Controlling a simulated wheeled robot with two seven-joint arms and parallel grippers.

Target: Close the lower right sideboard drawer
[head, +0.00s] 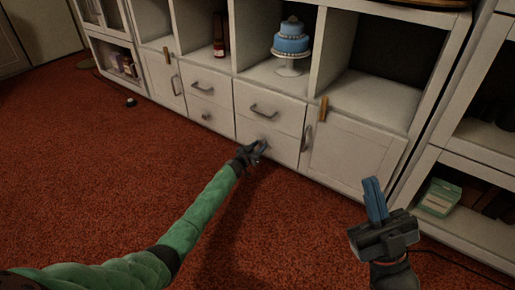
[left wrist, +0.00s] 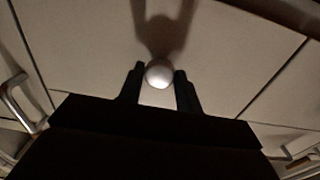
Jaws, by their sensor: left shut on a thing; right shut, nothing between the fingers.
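The lower right drawer (head: 284,149) of the white sideboard has a plain pale front and looks about flush with the fronts around it; I cannot tell whether a small gap is left. Its round silver knob (left wrist: 159,73) shows between the fingers in the left wrist view, with the drawer front (left wrist: 85,50) behind it. My left gripper (head: 259,147) is at this drawer, shut on the knob, and hides it in the head view. My right gripper (head: 373,186) is shut and empty, out in front of the right cupboard door.
The upper right drawer (head: 270,105) has a bar handle and looks closed. The cupboard door (head: 355,158) is to the right. A blue cake (head: 291,40) stands on a white stand above. A shelf unit with a green box (head: 440,197) is at far right. Red carpet (head: 110,180) is mostly clear.

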